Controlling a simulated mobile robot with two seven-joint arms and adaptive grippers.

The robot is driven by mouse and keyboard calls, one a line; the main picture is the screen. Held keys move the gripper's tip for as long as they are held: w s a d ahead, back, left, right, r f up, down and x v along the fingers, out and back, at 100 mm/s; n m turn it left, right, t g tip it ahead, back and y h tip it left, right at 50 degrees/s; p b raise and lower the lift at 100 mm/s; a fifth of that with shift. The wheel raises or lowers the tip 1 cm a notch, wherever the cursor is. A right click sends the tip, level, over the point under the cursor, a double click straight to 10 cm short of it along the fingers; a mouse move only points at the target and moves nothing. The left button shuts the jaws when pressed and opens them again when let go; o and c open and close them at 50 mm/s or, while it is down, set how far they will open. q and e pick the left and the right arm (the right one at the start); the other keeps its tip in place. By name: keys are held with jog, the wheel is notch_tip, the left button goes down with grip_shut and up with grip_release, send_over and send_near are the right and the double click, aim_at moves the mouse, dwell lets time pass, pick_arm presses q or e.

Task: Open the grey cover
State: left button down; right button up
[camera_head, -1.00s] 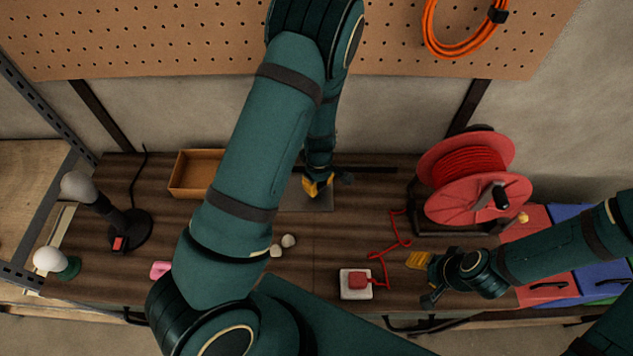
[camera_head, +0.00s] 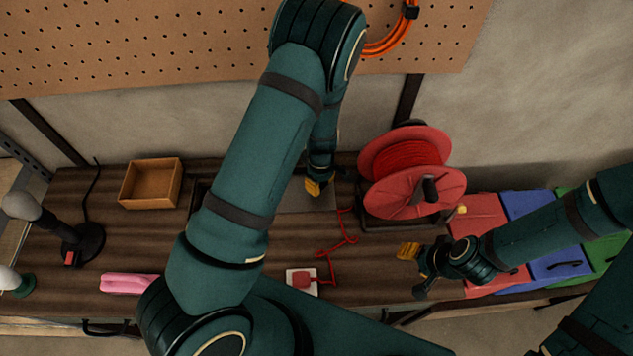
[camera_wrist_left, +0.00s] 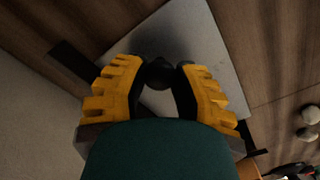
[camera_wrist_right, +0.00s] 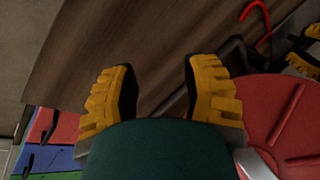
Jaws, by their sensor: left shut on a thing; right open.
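The grey cover (camera_wrist_left: 205,45) is a flat metal plate with a dark round knob (camera_wrist_left: 159,73) in the left wrist view. In the head view the cover (camera_head: 322,201) lies on the bench, partly hidden behind my left arm. My left gripper (camera_head: 314,187) is over the cover, and in its wrist view the fingers (camera_wrist_left: 159,78) are shut on the knob. A dark patch (camera_head: 199,196) shows in the bench left of my arm; I cannot tell its depth. My right gripper (camera_head: 411,252) is open and empty above the bench, right of the white box.
A red cable reel (camera_head: 412,175) stands right of the cover. A white box with a red top (camera_head: 303,282) and red cord lies in front. A wooden tray (camera_head: 151,184), black lamp (camera_head: 83,243) and pink object (camera_head: 128,283) are at left. Coloured bins (camera_head: 553,262) are at right.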

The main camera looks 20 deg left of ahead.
pick_arm(q)
jog(key=shift+w+d, duration=0.15)
jog(key=shift+d, duration=0.2)
jog(key=c, duration=0.7)
grip_release()
jog(key=shift+o, duration=0.2)
jog(key=shift+r, duration=0.1)
notch_tip(320, 180, up, 12)
